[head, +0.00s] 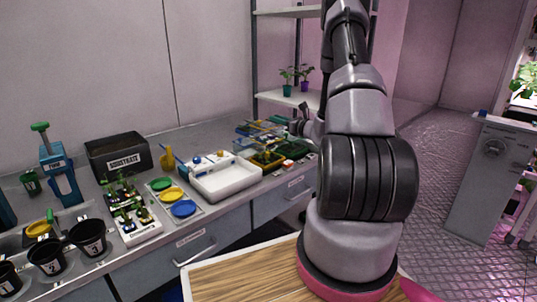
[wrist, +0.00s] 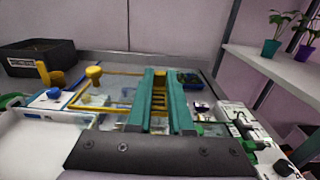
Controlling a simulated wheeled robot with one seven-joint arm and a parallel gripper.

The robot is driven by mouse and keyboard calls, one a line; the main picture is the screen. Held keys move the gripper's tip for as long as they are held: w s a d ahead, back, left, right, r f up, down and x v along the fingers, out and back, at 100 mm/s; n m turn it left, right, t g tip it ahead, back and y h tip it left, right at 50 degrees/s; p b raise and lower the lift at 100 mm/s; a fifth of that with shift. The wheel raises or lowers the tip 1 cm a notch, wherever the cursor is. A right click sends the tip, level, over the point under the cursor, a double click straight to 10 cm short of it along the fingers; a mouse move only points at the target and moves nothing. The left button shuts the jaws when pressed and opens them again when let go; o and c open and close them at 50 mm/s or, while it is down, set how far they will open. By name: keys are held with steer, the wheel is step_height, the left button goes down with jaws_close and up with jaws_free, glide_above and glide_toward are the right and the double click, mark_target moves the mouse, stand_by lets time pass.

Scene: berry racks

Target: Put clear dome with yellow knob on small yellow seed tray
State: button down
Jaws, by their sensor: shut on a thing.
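My gripper (wrist: 160,102) is shut, with a yellow piece between its teal fingers that looks like the knob of the clear dome (wrist: 116,101). The dome's clear walls are hard to make out, and the fingers hide part of it. A yellow-edged frame and another yellow knob (wrist: 94,76) show left of the fingers. In the head view my gripper (head: 300,126) is at the back of the bench, by the clear domes and trays. The small yellow seed tray (head: 265,165) sits on the bench in front of it, with dark contents. I cannot tell the dome's height above the bench.
A white basin (head: 224,189) stands left of the seed trays. A green tray (head: 291,151) is right of the yellow one. A black substrate box (head: 118,157) stands farther left. A shelf with potted plants (head: 287,92) rises behind my gripper. Bench space near the trays is crowded.

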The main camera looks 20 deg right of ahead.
step_height(320, 180, down, 9)
steer(key=shift+d+r, duration=0.1)
stand_by(0.3)
steer(key=c, duration=0.8)
jaws_free()
